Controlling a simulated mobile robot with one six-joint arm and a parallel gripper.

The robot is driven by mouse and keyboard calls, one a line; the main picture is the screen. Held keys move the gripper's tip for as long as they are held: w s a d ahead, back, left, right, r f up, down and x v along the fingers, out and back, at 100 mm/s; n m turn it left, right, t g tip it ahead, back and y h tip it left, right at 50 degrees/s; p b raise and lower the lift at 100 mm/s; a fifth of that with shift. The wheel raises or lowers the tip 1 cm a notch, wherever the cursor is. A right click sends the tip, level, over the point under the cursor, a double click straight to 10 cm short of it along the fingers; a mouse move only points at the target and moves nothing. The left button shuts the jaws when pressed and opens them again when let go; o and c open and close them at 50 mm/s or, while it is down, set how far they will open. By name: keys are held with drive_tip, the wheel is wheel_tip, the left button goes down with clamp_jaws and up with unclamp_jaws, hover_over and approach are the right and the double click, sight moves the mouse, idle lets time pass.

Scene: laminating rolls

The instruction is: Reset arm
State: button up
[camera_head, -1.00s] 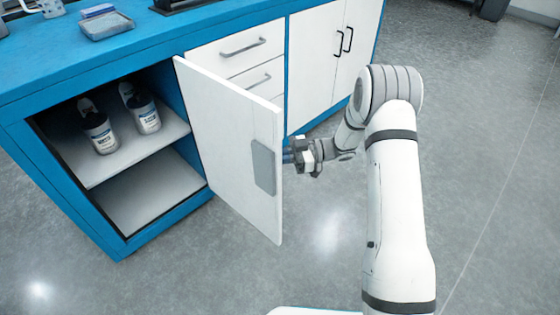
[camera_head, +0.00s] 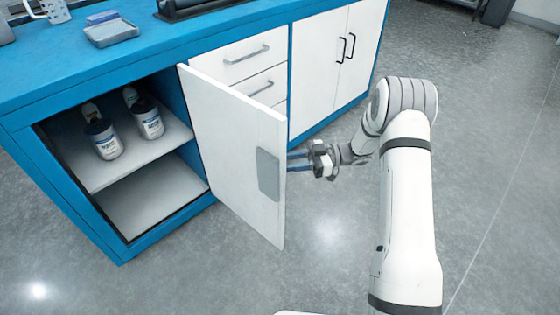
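My gripper (camera_head: 298,162) is at the end of my white arm, just right of the free edge of an open cabinet door (camera_head: 235,150). Nothing shows between the fingers. The tips lie close to the door's edge in the picture; I cannot tell whether they touch it. The white door stands swung out from the blue cabinet (camera_head: 165,233), with a grey plate (camera_head: 268,174) on its face near the free edge.
Inside the cabinet, two labelled bottles (camera_head: 103,139) (camera_head: 148,117) and other partly hidden items stand on the upper shelf (camera_head: 170,148). The counter (camera_head: 70,60) holds a grey tray (camera_head: 111,34) and a mug (camera_head: 55,10). Drawers and closed doors (camera_head: 335,60) lie right of the opening. Grey floor (camera_head: 490,180) is clear at right.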

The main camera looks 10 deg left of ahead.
drive_tip(key=shift+v, duration=1.3)
